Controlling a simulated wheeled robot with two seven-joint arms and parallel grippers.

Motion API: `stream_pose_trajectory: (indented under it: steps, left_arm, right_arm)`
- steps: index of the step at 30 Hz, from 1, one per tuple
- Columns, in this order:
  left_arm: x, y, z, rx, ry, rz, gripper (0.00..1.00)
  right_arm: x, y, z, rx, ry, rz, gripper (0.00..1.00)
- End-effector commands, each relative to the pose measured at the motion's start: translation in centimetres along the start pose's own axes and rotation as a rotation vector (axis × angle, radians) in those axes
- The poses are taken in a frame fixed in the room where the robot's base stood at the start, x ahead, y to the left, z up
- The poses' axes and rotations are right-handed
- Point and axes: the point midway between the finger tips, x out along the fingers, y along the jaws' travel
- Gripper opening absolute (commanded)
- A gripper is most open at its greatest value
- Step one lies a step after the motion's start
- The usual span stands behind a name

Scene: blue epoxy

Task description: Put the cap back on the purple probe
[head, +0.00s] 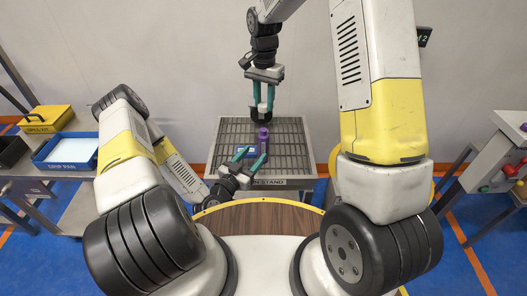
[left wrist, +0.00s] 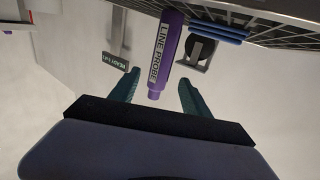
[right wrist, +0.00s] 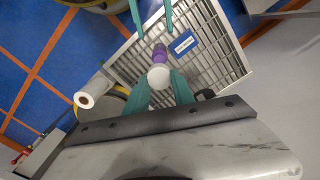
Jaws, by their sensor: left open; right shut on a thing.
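The purple probe (head: 263,138) stands upright over the grated stand. In the left wrist view the probe (left wrist: 166,50) reads "LINE PROBE" and its narrow end points toward the camera side. My right gripper (head: 263,104) points down above the probe, shut on a pale cap (right wrist: 158,77). In the right wrist view the purple probe (right wrist: 159,53) shows just beyond the cap. The cap looks apart from the probe in the head view.
A blue drip pan (head: 66,151) and a yellow box (head: 46,118) are on a cart at left. A bench with buttons (head: 500,165) is at right.

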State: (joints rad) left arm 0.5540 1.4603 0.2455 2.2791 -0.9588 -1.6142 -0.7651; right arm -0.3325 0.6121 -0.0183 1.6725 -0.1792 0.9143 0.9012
Motion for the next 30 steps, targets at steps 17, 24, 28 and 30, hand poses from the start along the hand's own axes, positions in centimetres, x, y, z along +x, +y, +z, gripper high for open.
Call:
stream_pose_trajectory:
  steps: [17, 24, 28, 30]
  left_arm:
    - [7.9, 0.0, 0.0, 0.000, 0.001, 0.000, 0.55]
    - [8.1, 0.0, 0.0, -0.001, 0.001, -0.001, 0.55]
    - [8.1, 0.0, 0.0, -0.001, 0.001, -0.001, 0.44]
    - [8.1, 0.0, 0.0, -0.001, 0.001, -0.001, 0.30]
  right_arm:
    - [0.0, 0.0, 0.0, 0.000, 0.000, 0.000, 0.00]
    - [0.0, 0.0, 0.0, 0.000, 0.000, 0.000, 0.00]
    - [0.0, 0.0, 0.0, 0.000, 0.000, 0.000, 0.00]
    - [0.0, 0.0, 0.0, 0.000, 0.000, 0.000, 0.00]
